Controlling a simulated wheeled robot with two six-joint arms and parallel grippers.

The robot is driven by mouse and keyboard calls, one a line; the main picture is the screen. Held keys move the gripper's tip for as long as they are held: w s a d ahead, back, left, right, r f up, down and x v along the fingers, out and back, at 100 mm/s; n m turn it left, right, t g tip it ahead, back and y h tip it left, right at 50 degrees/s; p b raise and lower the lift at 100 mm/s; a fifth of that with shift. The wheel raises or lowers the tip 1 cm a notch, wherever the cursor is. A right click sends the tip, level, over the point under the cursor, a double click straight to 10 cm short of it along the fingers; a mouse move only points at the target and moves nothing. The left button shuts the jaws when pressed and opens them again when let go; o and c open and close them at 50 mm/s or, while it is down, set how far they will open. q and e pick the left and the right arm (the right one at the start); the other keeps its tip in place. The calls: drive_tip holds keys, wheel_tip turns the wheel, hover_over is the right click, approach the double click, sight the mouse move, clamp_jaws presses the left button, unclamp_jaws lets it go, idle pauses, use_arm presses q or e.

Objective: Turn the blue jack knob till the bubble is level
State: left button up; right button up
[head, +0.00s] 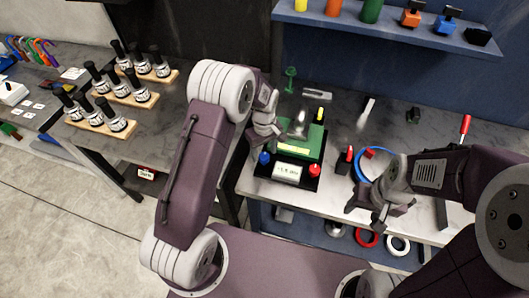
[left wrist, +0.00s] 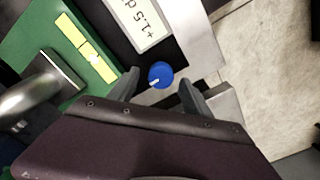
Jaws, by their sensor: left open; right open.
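The blue jack knob (head: 264,158) sits at the front left corner of the green tilting positioner (head: 318,140). In the left wrist view the blue knob (left wrist: 160,75), with a white mark, lies between and just beyond my left gripper's fingertips (left wrist: 160,84). My left gripper (head: 264,145) is open above it; contact cannot be told. The yellow bubble vial (left wrist: 86,47) lies on the green plate, with a pale spot off toward one end. The white display (left wrist: 143,22) appears to read +1.5, partly cut off. My right gripper (head: 366,216) is open and empty at the bench's front edge.
A red knob (head: 315,171) sits at the positioner's front right corner. A black block with a red top (head: 346,160) and a blue ring (head: 362,177) lie to its right. Wooden racks of black-topped holders (head: 105,125) stand on the left bench. A shelf (head: 400,32) runs behind.

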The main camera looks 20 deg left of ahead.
use_arm(q)
drive_tip(key=shift+s+f, duration=0.15)
drive_tip(key=shift+f, duration=0.65)
drive_tip(key=shift+c, duration=0.3)
clamp_jaws()
drive_tip(key=m, duration=0.5)
drive_tip(key=shift+m, duration=0.4)
drive_tip(key=m, duration=0.5)
drive_tip(key=shift+m+p, duration=0.3)
drive_tip(key=shift+w+r+m, duration=0.1)
drive_tip(key=shift+w+m, duration=0.1)
drive_tip(key=shift+m, duration=0.1)
